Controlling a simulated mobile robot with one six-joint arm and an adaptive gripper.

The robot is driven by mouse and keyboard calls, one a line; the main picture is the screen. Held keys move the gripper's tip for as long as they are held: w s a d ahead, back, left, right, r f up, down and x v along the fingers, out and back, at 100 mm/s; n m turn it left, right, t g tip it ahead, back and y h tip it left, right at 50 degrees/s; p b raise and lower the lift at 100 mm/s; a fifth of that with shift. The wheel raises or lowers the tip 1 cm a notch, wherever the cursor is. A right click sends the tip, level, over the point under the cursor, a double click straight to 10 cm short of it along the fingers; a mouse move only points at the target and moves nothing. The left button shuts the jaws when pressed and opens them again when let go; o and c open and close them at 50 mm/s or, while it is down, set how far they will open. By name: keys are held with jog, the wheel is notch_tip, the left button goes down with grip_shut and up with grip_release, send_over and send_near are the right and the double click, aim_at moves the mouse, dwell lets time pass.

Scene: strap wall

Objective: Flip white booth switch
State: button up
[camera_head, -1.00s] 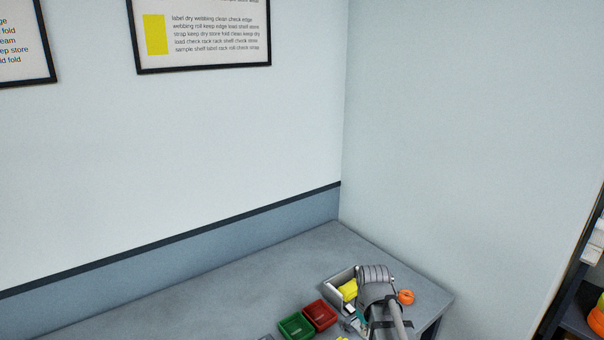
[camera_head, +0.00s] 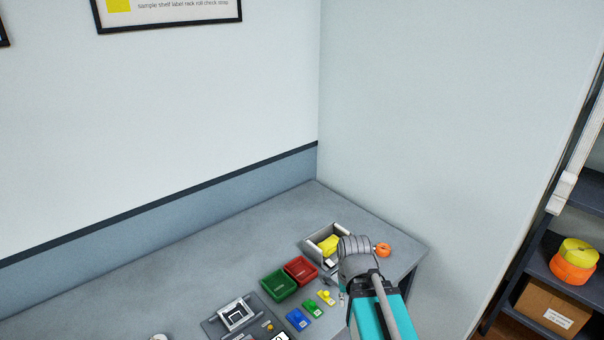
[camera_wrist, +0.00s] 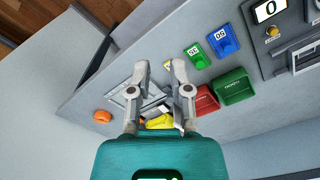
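I cannot make out a white booth switch for certain in either view. A long white fitting (camera_head: 564,190) runs along the edge of the wall at the right of the head view; I cannot tell what it is. A small white object (camera_head: 158,337) is cut off by the bottom edge. My gripper (camera_wrist: 159,66) is open and empty in the wrist view, its two fingers apart above the grey table. In the head view my own arm mostly hides it, near the metal tray.
The grey table (camera_head: 130,275) holds a metal tray (camera_head: 312,245) with yellow contents, a red bin (camera_head: 300,270), a green bin (camera_head: 278,284), an orange roll (camera_head: 382,250), coloured tags and a scale-like device (camera_wrist: 283,42). A dark shelf (camera_head: 545,275) stands right. The table's left part is clear.

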jog(key=shift+o, duration=1.1)
jog(key=shift+w, duration=0.1)
jog(key=shift+o, duration=0.8)
jog(key=shift+w+f, duration=0.1)
jog(key=shift+w, duration=0.2)
jog(key=n+t+y+b, duration=0.3)
jog(key=n+t, duration=0.1)
jog(key=n, duration=0.3)
send_over(330, 263)
jog(key=s+d, duration=0.4)
jog(key=f, duration=0.2)
jog(key=shift+s+a+r, duration=0.2)
jog(key=shift+s+a, duration=0.05)
jog(key=shift+f, duration=0.15)
jog(key=b+x, duration=1.3)
jog(key=shift+s+d+f, duration=0.1)
jog(key=shift+f, duration=0.25)
